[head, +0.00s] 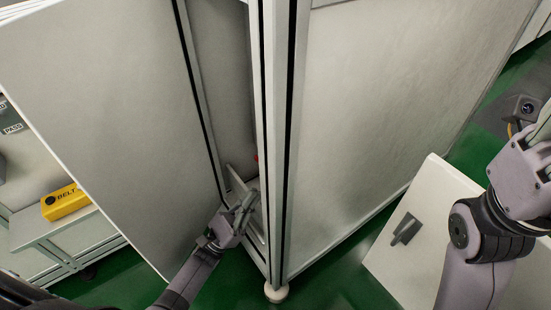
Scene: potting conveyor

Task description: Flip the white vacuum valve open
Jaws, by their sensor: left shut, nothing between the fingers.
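My left gripper (245,203) is shut and empty. It reaches up from the lower left to the narrow opening between a grey-white panel and the cabinet's corner post. Its fingers overlap the lower part of this opening in the picture; I cannot tell whether they touch anything. A small red spot (256,158) shows inside the opening just above the fingers. I cannot make out a white vacuum valve; it may be hidden in the opening or behind the gripper. My right arm is at the right edge, and the fingers of its gripper are not clearly shown.
The open panel (95,110) stands left of the corner post (281,150), with the cabinet's side wall (390,110) to the right. A white board (430,240) with a dark handle (406,229) lies lower right. A yellow BELT box (66,201) sits on a bench at left. The floor is green.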

